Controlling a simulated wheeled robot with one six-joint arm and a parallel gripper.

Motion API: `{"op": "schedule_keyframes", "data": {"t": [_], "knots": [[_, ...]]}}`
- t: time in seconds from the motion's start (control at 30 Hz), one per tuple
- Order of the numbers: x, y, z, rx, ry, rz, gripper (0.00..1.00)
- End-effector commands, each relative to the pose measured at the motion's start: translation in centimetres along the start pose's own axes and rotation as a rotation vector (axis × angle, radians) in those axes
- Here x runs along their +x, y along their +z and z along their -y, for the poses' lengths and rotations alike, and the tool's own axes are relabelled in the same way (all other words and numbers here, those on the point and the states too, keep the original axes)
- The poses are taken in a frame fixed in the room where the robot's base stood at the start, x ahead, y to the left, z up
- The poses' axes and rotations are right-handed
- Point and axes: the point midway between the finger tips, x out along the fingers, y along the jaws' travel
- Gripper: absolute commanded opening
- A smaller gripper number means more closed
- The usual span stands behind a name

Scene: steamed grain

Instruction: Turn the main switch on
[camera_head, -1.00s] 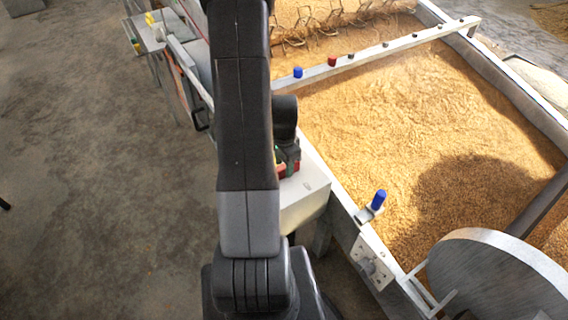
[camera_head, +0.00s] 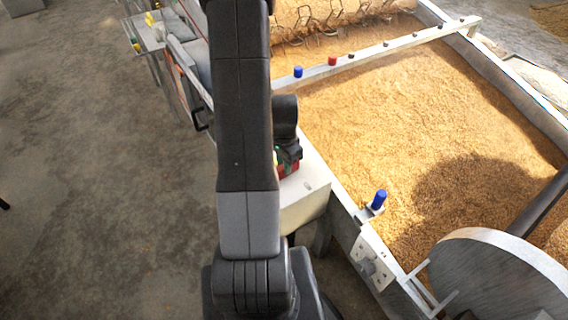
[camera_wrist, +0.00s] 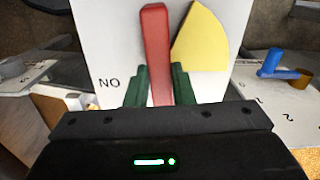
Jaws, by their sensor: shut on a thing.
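In the wrist view a red switch lever (camera_wrist: 156,45) stands nearly upright on a white panel (camera_wrist: 105,40). The panel bears the letters "NO" left of the lever and a yellow sector (camera_wrist: 203,42) right of it. My gripper (camera_wrist: 158,74) has its green fingers on both sides of the lever and is shut on it. The fingers hide part of the lever's lower end. In the head view my arm covers most of the switch area, and only a bit of red shows under my wrist, above the white box (camera_head: 306,205).
A blue knob (camera_wrist: 284,72) sits on a numbered plate at the right of the wrist view. In the head view a large grain bed (camera_head: 400,110) lies right of my arm, with a blue knob (camera_head: 379,199) on its near edge. Open floor (camera_head: 90,200) lies left.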

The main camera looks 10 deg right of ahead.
Motion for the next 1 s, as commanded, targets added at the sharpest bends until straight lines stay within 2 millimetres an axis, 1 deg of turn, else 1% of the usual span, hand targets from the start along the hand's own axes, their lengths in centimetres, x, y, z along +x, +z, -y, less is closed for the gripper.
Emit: {"op": "schedule_keyframes", "data": {"t": [0.27, 1.0], "knots": [[0.12, -0.07, -0.17, -0.220, -0.002, -0.002, 0.00], [0.02, -0.48, -0.74, -0.923, -0.001, -0.003, 0.00]]}}
